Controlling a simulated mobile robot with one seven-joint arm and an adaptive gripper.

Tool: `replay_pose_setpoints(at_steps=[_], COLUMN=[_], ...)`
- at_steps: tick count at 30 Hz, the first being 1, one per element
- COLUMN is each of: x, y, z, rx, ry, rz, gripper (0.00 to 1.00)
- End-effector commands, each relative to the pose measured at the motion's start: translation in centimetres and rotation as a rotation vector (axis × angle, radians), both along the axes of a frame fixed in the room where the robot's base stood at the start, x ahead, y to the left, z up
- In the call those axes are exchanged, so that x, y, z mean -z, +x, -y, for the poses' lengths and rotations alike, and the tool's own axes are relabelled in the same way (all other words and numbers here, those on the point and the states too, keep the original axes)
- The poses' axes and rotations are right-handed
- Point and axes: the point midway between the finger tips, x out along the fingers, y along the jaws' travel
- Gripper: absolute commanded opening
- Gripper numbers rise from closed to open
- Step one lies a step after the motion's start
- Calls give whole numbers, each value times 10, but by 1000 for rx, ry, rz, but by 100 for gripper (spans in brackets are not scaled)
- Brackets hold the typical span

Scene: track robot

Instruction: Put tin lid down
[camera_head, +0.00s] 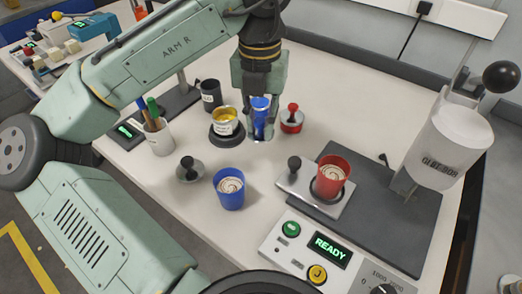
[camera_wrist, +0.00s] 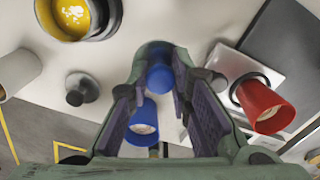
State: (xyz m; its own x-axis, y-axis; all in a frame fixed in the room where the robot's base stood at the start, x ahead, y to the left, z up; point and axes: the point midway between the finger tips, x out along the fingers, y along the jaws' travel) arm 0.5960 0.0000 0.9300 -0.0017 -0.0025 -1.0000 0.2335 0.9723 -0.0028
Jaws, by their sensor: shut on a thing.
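My gripper (camera_head: 262,130) hangs over the middle of the white table. It is shut on a blue thing, taken as the tin lid (camera_head: 260,112); the fingers hide much of its shape. In the wrist view the blue piece (camera_wrist: 160,78) sits between the fingertips. An open tin of yellow paint (camera_head: 226,121) stands on a dark round base just left of my gripper. It also shows at the top left of the wrist view (camera_wrist: 62,30). A red-knobbed round piece (camera_head: 291,120) stands just right of my gripper.
A grey disc with black knob (camera_head: 190,170), a blue cup (camera_head: 229,190) and a pen pot (camera_head: 158,138) stand left and in front. A red cup (camera_head: 333,176) stands on a metal plate by the lever machine (camera_head: 445,145). Bare table (camera_head: 270,165) lies between.

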Motion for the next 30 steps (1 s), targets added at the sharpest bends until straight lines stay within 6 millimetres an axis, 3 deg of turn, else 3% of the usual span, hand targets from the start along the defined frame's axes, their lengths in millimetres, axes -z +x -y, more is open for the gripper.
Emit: replay_pose_setpoints(at_steps=[3,15,28,29,30], x=[22,68,77,76,76], y=[0,0,0,0,0], z=[-1,-1,0,0,0], rx=[-2,-4,-2,-3,-3], ry=[2,2,-2,0,0], rz=[-1,0,1,1,1], gripper=[0,0,0,21,24])
